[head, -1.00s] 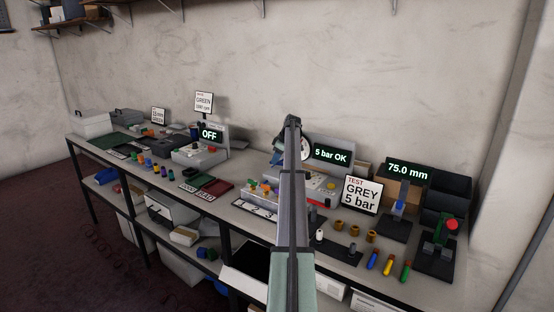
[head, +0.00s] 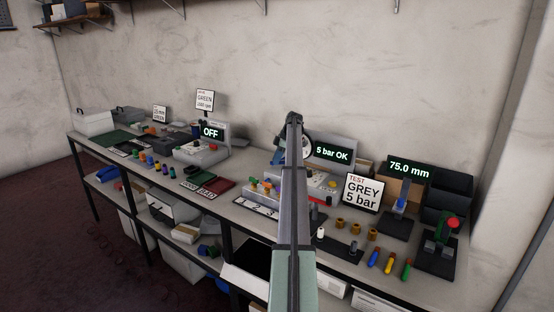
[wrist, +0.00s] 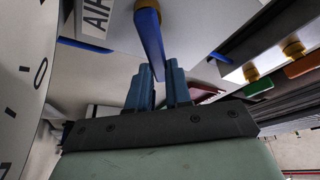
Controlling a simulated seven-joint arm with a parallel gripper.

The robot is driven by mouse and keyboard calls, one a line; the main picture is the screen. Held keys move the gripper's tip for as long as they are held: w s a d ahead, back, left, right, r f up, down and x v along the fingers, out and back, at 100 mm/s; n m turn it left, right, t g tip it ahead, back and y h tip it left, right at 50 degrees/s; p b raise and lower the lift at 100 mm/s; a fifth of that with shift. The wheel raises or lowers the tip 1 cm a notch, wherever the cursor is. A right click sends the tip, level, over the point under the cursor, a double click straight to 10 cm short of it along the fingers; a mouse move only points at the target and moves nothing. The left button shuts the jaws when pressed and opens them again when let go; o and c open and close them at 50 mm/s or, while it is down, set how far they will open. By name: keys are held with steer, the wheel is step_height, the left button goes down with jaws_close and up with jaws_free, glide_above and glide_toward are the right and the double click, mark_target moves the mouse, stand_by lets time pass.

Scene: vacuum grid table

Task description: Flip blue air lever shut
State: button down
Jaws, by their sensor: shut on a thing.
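The blue air lever (wrist: 150,45) hangs from a brass-coloured pivot at the top of the wrist view, beside a white "AIR" label (wrist: 96,18). My gripper (wrist: 161,85) has its two blue fingers on either side of the lever's lower end and is shut on it. The lever's tip is partly hidden between the fingers. In the head view my arm covers the lever and most of the gripper. The display there reads "5 bar OK" (head: 332,153).
A dial gauge (wrist: 22,90) is close on the left in the wrist view.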

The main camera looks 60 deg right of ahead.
steer(key=c, duration=1)
jaws_free()
steer(key=shift+c, duration=0.2)
steer(key=v, duration=1.3)
steer(key=shift+r, duration=0.4)
